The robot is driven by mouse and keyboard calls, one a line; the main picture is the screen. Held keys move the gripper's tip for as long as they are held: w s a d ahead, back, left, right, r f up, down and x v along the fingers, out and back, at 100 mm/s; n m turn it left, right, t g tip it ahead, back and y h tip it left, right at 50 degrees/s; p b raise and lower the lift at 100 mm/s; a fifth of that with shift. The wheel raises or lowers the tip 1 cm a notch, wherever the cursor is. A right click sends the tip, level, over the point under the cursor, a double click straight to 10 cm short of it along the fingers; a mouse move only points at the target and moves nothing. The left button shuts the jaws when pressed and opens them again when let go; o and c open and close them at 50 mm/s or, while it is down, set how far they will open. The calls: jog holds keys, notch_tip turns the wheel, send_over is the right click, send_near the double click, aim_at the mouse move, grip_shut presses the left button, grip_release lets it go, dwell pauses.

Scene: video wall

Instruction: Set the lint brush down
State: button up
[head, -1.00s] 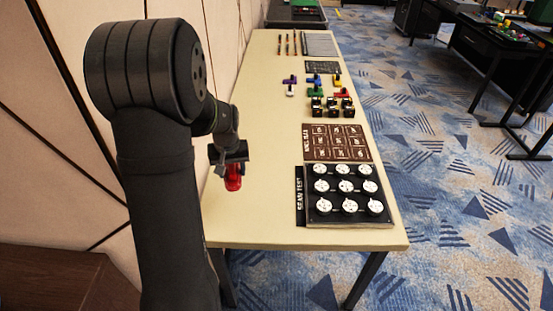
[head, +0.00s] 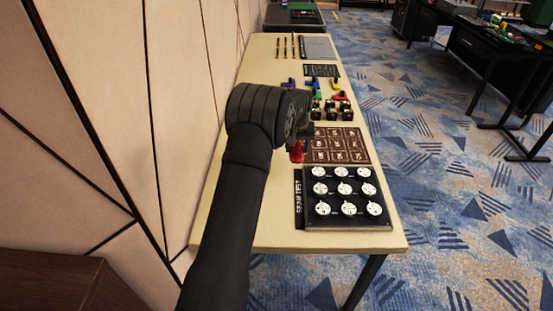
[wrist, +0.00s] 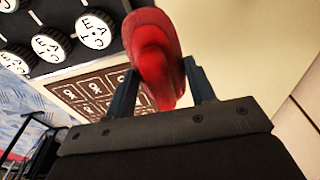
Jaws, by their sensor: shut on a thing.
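The lint brush, a red rounded thing (wrist: 155,55), is held between the two fingers of my gripper (wrist: 160,90) in the wrist view. In the head view its red end (head: 296,152) shows just below my gripper (head: 298,138), by the left edge of the brown board. My gripper is shut on it. The rest of the brush is hidden by my wrist. I cannot tell its height above the table.
The brown board (head: 337,146) with a grid of squares lies beside the gripper. A black board (head: 300,226) with several white round dials is nearer. Coloured pieces (head: 340,96) stand farther back. The left front of the table (head: 268,205) is bare.

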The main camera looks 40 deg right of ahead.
jog(key=w+f, duration=0.1)
jog(key=w, duration=0.2)
jog(key=w+a+f, duration=0.1)
jog(key=w+f, duration=0.1)
jog(key=w, duration=0.1)
jog(key=w+f, duration=0.2)
jog(key=w, duration=0.1)
jog(key=shift+a+f, duration=0.15)
jog(key=shift+f, duration=0.1)
jog(key=shift+w+f, duration=0.15)
jog(key=shift+f, duration=1.85)
jog(key=shift+f, duration=0.2)
jog(key=o, duration=1)
jog(key=r, duration=0.8)
jog(key=s+a+r, duration=0.1)
jog(key=r, duration=0.3)
jog(key=shift+r, duration=0.15)
